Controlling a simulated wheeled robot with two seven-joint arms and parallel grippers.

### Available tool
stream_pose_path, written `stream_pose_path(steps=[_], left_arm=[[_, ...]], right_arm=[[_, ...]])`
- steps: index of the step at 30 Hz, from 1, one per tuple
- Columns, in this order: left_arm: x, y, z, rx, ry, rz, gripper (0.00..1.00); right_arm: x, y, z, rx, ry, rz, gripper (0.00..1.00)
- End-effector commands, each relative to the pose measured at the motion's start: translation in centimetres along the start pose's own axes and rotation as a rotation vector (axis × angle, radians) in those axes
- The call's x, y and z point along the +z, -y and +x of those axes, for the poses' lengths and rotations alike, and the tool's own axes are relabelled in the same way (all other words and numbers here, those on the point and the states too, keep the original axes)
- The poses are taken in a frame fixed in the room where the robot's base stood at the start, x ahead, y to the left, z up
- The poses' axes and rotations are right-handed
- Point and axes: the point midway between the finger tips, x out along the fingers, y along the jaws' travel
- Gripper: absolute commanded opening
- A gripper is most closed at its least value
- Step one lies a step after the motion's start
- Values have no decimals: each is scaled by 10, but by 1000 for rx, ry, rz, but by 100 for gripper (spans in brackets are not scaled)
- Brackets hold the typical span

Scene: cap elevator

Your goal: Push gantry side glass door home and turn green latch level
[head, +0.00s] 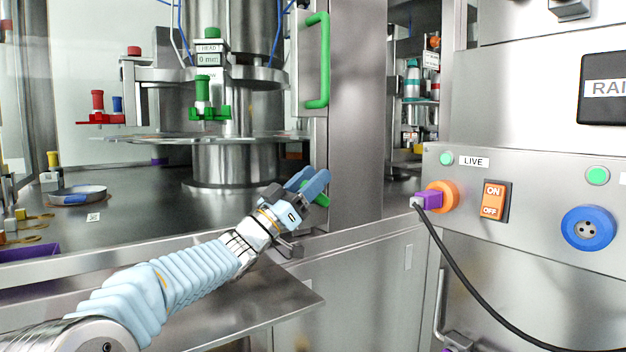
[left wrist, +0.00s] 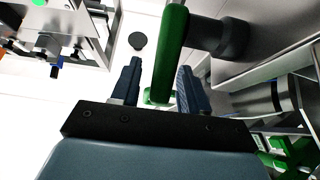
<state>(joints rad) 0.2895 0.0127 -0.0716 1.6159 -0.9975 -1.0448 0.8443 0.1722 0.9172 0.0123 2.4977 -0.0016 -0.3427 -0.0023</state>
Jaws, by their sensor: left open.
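The glass door's metal edge frame (head: 312,75) stands upright at centre in the head view, with a vertical green handle (head: 320,60) on it. I cannot tell whether the door is fully home. Below, a green piece that looks like the latch (head: 320,199) shows partly behind my left gripper (head: 314,180). In the left wrist view, a green bar (left wrist: 171,45) beside a dark round mount lies between or just beyond the spread fingers of my left gripper (left wrist: 158,80). The gripper is open; contact is unclear. The latch's angle is mostly hidden. My right gripper is not in view.
Behind the glass stands a round steel carousel (head: 236,140) with green and red holders. A steel shelf (head: 250,305) juts out under my left arm. At right, a control panel (head: 530,190) carries an orange switch and a plugged-in black cable (head: 455,265).

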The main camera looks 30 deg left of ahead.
Motion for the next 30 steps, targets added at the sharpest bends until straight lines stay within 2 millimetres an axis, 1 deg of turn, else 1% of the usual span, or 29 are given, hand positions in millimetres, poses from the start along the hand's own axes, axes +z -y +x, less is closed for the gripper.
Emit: stream_pose_path(steps=[5,6,9,12,18,21,24,30], left_arm=[[2,1,-36,-4,2,1,45],[2,1,-47,-5,2,1,45],[-18,0,-69,-4,-1,4,45],[-34,1,-91,-5,0,3,45],[-58,0,-125,-3,1,1,45],[-65,0,-135,-2,0,1,45],[-68,0,-140,-2,2,0,45],[-69,0,-142,-2,1,-1,45]], right_arm=[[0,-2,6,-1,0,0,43],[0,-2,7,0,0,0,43],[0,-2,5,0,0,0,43],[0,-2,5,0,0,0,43],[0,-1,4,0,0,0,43],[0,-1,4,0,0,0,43],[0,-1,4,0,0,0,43],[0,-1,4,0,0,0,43]])
